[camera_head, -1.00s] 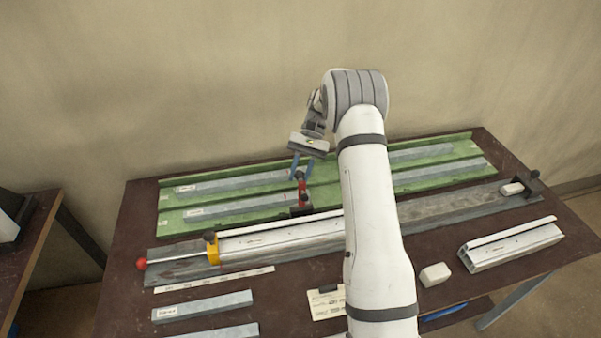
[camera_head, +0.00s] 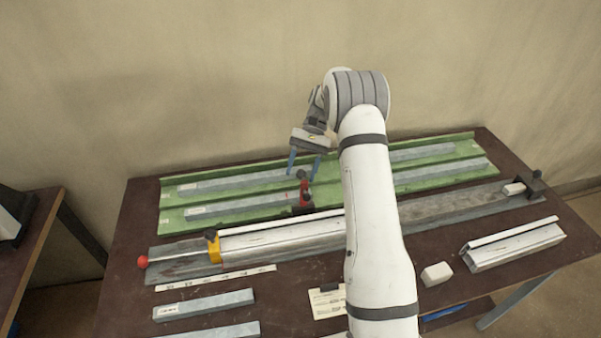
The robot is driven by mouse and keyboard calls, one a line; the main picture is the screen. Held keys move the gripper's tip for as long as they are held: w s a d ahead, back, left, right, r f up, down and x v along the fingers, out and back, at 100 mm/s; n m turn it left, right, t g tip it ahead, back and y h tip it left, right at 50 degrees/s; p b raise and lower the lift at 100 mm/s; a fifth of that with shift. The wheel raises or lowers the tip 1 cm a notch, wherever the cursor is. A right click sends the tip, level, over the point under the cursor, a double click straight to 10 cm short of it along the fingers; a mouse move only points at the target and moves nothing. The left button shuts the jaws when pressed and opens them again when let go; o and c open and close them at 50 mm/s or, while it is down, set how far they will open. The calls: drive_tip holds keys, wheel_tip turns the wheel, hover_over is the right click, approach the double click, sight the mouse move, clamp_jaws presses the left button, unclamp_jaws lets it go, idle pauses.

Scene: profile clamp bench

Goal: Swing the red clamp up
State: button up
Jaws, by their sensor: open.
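The red clamp (camera_head: 305,195) stands behind the silver profile (camera_head: 275,239), near the middle of the bench. It has a dark knob at its top and looks roughly upright; its exact angle is too small to tell. My gripper (camera_head: 303,172) points down at the clamp's top with its two blue-grey fingers spread. The knob shows between or just behind the fingertips. I cannot tell whether they touch it. My arm hides part of the profile and the bench right of the clamp.
A yellow clamp (camera_head: 214,248) with a red-ended rod is at the profile's left end. Green trays (camera_head: 170,222) with grey bars lie behind. A dark stop (camera_head: 535,184) is at the right. A white block (camera_head: 436,274) and another profile (camera_head: 513,247) lie in front.

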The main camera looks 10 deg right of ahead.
drive_tip(key=b+v, duration=0.1)
drive_tip(key=v, duration=0.5)
drive_tip(key=shift+w+d+r, duration=0.2)
drive_tip(key=shift+w+r, duration=0.05)
drive_tip(key=shift+w, duration=0.05)
